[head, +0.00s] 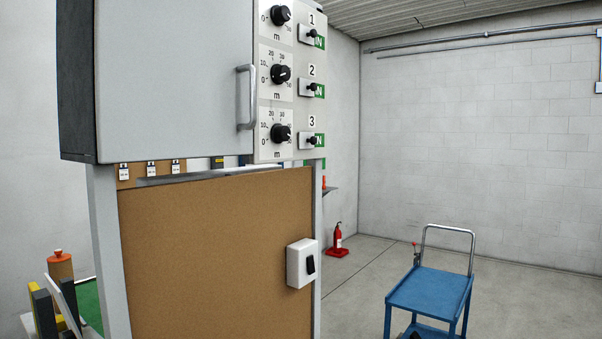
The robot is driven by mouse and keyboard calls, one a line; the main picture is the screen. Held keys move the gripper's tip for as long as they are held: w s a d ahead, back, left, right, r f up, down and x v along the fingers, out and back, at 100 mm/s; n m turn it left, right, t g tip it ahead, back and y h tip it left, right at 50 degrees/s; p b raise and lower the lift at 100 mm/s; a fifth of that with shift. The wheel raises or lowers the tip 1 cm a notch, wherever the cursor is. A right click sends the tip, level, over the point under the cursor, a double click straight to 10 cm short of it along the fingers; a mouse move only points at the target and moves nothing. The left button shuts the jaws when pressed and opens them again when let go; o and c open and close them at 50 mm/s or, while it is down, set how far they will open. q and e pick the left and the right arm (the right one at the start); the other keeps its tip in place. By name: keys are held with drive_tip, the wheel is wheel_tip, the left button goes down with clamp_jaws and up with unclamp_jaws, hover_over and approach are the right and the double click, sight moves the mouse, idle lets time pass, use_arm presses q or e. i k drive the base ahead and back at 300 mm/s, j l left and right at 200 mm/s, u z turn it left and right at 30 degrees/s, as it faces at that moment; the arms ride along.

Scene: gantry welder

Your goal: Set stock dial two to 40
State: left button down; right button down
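Stock dial two (280,74) is a black round knob on a white scale plate in the upper middle of the head view, beside the label "2". The marks 0, 10, 20 and 30 show around it, with "m" below; the higher marks are too small or covered to read. Neither of my grippers is in view, and nothing touches the dials.
Black toggle switches with green plates (315,90) stand right of the dials. A cabinet door (170,75) with a grey handle (246,98) is left of them. A blue cart (430,292) and a fire extinguisher (338,237) stand on the otherwise largely clear floor at right.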

sight(280, 73)
drive_tip(key=i+l+z, duration=0.1)
drive_tip(key=l, duration=0.3)
drive_tip(key=l+z, duration=0.1)
drive_tip(key=l, duration=0.3)
drive_tip(key=i+l+z, duration=0.1)
drive_tip(key=l, duration=0.25)
drive_tip(key=i+l+z, duration=0.1)
drive_tip(key=l, duration=0.3)
drive_tip(key=i+l+z, duration=0.1)
drive_tip(key=i+l, duration=0.15)
drive_tip(key=l, duration=0.1)
